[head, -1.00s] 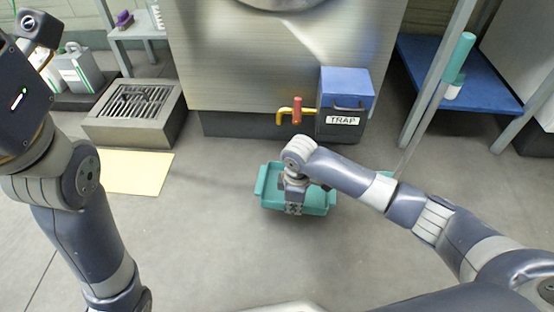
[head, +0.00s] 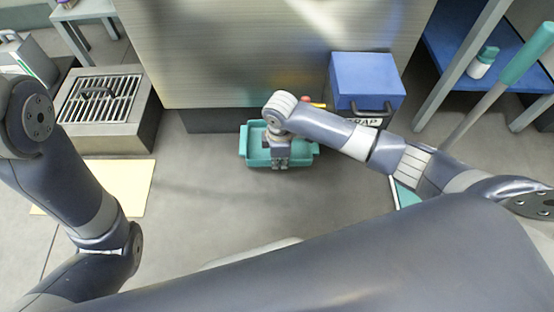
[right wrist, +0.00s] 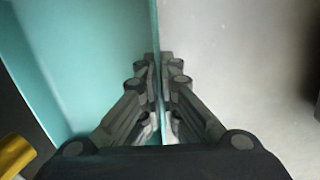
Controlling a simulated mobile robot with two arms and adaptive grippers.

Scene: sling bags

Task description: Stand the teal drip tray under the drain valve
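The teal drip tray (head: 256,150) is close in front of the machine's dark base in the head view. My right gripper (head: 279,164) points down at its near wall. In the right wrist view the fingers (right wrist: 160,105) are shut on the tray's thin wall (right wrist: 157,30), one on each side. I cannot tell whether the tray touches the floor. The drain valve is mostly hidden behind my right arm; only its red handle (head: 306,99) and a bit of yellow show. A yellow piece (right wrist: 14,155) shows low left in the wrist view. My left gripper is out of view.
The blue-topped TRAP box (head: 366,80) stands right of the valve, against the metal machine (head: 240,50). A grated block (head: 100,100) and a yellow floor sheet (head: 135,185) lie to the left. A blue shelf (head: 470,50) and a teal-gripped pole (head: 525,52) are at right.

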